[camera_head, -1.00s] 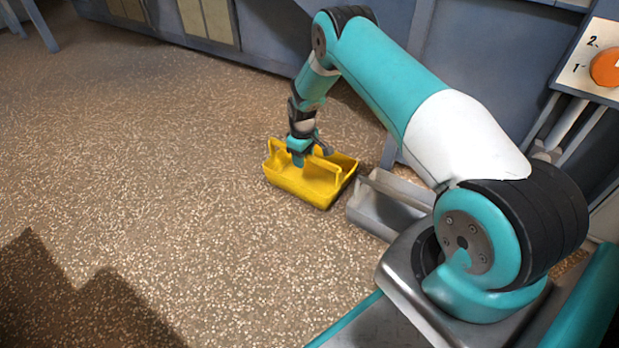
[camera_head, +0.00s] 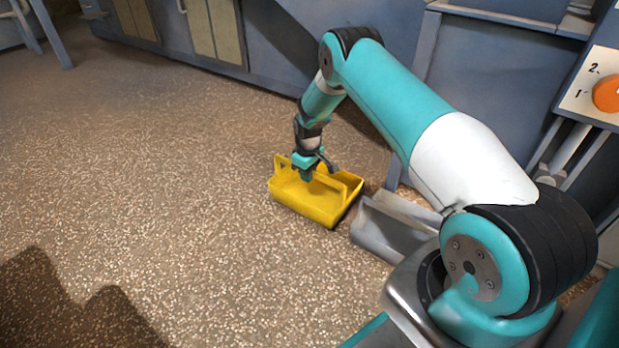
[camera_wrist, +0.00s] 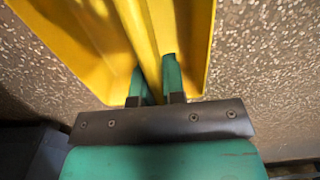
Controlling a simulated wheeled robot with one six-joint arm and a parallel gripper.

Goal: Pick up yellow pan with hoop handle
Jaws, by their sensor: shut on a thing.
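The yellow pan (camera_head: 318,205) with its hoop handle is at the middle of the head view, by the grey pan's left side. My gripper (camera_head: 307,176) reaches down over it and is shut on the handle. In the wrist view the two green fingers (camera_wrist: 157,80) are on either side of the yellow handle bar (camera_wrist: 150,38), with the pan's inside (camera_wrist: 75,40) behind. The pan looks roughly level. Whether its underside touches the floor cannot be told clearly.
A grey metal pan (camera_head: 392,228) stands just right of the yellow pan. A blue-grey machine wall (camera_head: 290,60) runs along the back. A panel with an orange knob (camera_head: 607,93) is at the right. The speckled floor (camera_head: 150,170) to the left is clear.

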